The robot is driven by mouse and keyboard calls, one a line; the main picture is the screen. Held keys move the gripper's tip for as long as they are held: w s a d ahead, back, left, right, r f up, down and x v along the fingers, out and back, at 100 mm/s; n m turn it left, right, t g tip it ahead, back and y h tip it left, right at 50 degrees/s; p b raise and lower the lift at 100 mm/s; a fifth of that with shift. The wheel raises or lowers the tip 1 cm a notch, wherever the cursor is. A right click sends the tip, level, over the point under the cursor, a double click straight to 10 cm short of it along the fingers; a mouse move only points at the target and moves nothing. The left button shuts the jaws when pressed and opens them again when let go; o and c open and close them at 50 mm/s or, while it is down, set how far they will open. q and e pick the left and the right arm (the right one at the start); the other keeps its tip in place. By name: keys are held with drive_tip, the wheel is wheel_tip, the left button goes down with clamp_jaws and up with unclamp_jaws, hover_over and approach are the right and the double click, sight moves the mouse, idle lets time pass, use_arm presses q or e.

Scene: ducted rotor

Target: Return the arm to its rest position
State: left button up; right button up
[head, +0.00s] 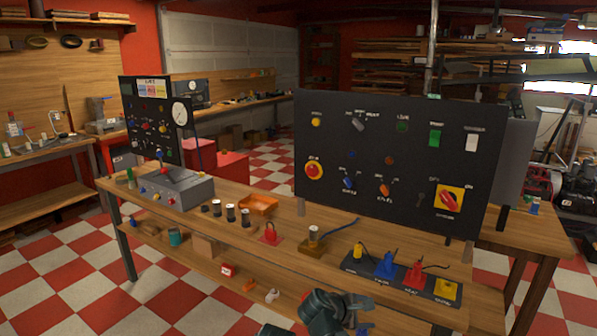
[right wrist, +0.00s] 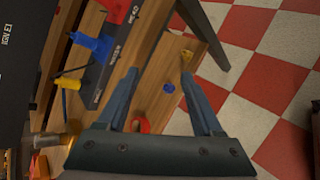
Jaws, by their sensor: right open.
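My right gripper (head: 350,308) shows at the bottom of the head view, in front of the workbench's near edge, below the row of coloured plugs. In the right wrist view its two fingers (right wrist: 160,85) are spread apart with nothing held between them. Beyond them are the bench edge and lower shelf, with a blue round piece (right wrist: 169,88) and a red ring-like piece (right wrist: 141,124). My left gripper is not in view.
The wooden workbench (head: 225,232) carries a black control panel (head: 375,130), a grey lever box (head: 172,190) and a dark strip with yellow, blue and red plugs (head: 388,265). Small parts lie on the lower shelf (head: 205,265). Checkered floor (head: 60,270) is open at left.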

use_arm(q)
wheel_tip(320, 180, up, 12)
drive_tip(key=p, duration=0.9)
use_arm(e)
drive_tip(key=s+a+r+m+g+y, duration=0.1)
drive_tip(key=s+a+m+g+y, duration=0.2)
drive_tip(key=s, duration=0.7)
drive_tip(key=s+a+r+m+g+y, duration=0.2)
drive_tip(key=s+a+m+g+y, duration=0.1)
drive_tip(key=s+a+m, duration=0.4)
drive_tip(key=s+a+y, duration=0.1)
drive_tip(key=s+a, duration=0.1)
drive_tip(key=a, duration=0.1)
drive_tip(key=shift+s+a+m+y, duration=0.2)
drive_tip(key=shift+s+m+y, duration=0.1)
drive_tip(key=shift+s+m, duration=0.1)
